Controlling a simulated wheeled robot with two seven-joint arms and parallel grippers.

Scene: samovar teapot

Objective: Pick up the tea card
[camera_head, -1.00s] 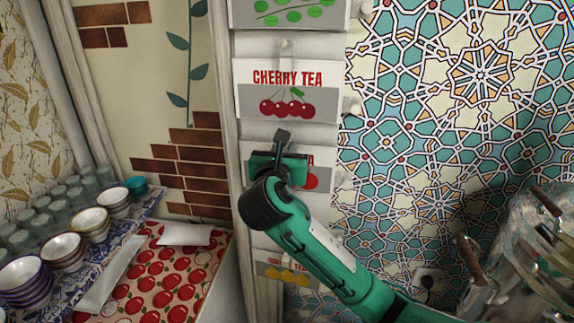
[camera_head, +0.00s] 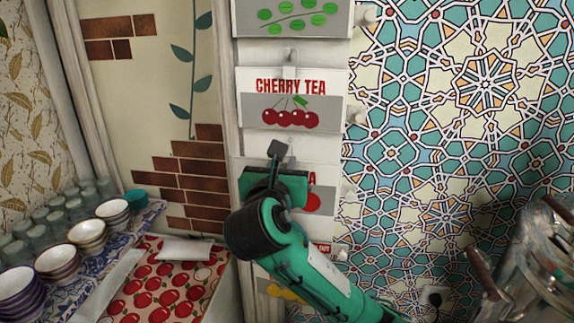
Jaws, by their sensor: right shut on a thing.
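A white card marked "CHERRY TEA" (camera_head: 292,98) hangs upright on the wall holder, with red cherries on a grey band. Below it is another tea card (camera_head: 312,200) with red lettering and a red fruit. My right gripper (camera_head: 276,166) is in front of this lower card and hides most of it. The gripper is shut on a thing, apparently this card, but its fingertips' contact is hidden. My left gripper is not in view.
A card with green leaves (camera_head: 291,16) hangs above, and a card with yellow fruit (camera_head: 285,291) hangs below. Stacked bowls (camera_head: 87,234) and glasses stand at the left. A metal samovar (camera_head: 540,255) stands at the right.

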